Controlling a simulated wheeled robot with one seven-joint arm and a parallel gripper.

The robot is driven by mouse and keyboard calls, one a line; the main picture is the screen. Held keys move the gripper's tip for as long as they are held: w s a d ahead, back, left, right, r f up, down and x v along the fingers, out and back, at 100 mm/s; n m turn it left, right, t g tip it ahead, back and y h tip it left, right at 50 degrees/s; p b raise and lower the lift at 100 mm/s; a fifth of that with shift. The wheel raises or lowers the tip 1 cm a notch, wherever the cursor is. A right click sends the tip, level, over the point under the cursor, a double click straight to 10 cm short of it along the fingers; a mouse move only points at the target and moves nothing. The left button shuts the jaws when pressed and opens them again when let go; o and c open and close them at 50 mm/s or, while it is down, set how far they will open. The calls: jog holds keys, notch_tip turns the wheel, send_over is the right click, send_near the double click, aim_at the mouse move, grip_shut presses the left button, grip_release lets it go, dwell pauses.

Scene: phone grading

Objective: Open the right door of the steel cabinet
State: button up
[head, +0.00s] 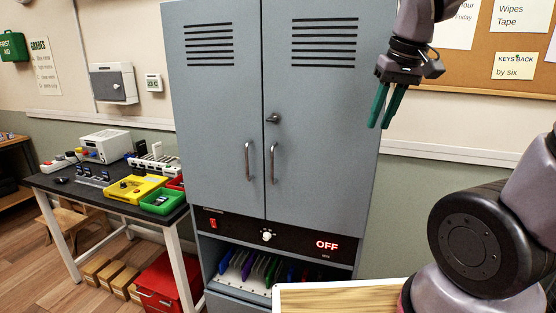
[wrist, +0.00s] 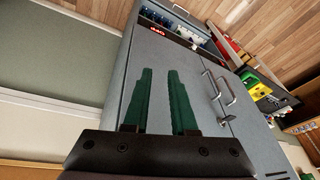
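The steel cabinet (head: 210,90) is grey-blue with two tall slatted doors, both shut. The right door (head: 318,120) has a vertical bar handle (head: 273,163) near its left edge, with a dark lock knob (head: 272,118) above it. The left door's handle (head: 248,161) is beside it. My gripper (head: 381,120) has green fingers, spread apart and empty, and is up and to the right of the right door's handle. In the wrist view the open fingers (wrist: 162,75) point along the right door (wrist: 195,115), with the right door's handle (wrist: 211,84) to their right.
A dark panel (head: 290,238) below the doors shows a red OFF, above a shelf of coloured slots (head: 255,267). A wooden-topped surface (head: 340,299) is at the front. A workbench (head: 100,190) with trays stands left; a corkboard (head: 480,70) hangs right.

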jog(key=w+a+f+n+g+h, duration=0.3)
jog(key=w+a+f+n+h, duration=0.15)
jog(key=f+n, duration=0.4)
jog(key=n+t+h, duration=0.6)
jog(key=n+t, duration=0.9)
jog(key=n, duration=0.6)
send_near(272, 168)
jog(key=x, duration=1)
jog(key=shift+w, duration=0.25)
jog(key=shift+c, duration=0.3)
grip_shut()
